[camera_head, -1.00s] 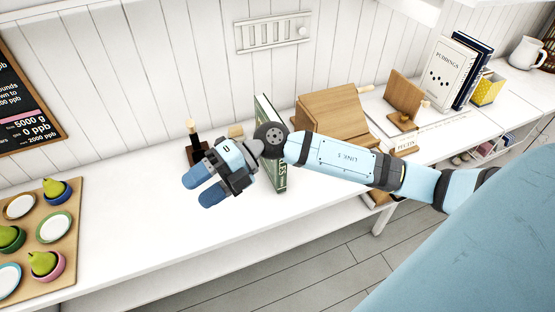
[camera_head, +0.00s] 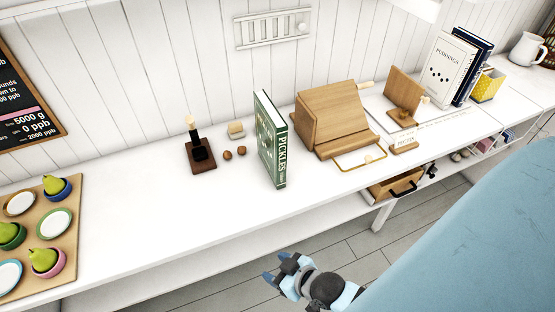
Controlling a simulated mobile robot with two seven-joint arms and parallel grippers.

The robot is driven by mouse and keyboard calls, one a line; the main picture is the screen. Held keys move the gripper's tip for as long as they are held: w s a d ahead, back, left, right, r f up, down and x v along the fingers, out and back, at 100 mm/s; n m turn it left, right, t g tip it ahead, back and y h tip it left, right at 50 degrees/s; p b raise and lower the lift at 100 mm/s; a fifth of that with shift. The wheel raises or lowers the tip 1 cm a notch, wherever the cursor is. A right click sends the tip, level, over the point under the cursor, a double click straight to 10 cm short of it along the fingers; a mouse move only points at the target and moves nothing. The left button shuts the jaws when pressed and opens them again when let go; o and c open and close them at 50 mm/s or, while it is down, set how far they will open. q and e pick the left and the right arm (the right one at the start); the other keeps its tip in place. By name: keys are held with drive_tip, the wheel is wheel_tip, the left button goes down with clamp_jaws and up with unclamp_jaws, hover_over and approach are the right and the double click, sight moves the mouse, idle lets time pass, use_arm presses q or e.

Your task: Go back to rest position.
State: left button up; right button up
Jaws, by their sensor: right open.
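My right gripper (camera_head: 278,268) is low in the head view, in front of the shelf's front edge and over the floor. It is open, with nothing seen between its fingers. Most of its arm is out of view or hidden behind my blue body at the lower right. My left gripper is not in the picture.
The white shelf top (camera_head: 150,225) has a bare stretch at its front. A green book (camera_head: 270,140) stands upright on it, beside a dark stand (camera_head: 201,154) and a wooden holder (camera_head: 332,120). A tray (camera_head: 68,268) with pears in bowls is at left. A drawer (camera_head: 395,185) sits below.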

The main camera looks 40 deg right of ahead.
wheel_tip(320, 180, up, 9)
drive_tip(key=p, duration=0.9)
drive_tip(key=shift+d, duration=0.2)
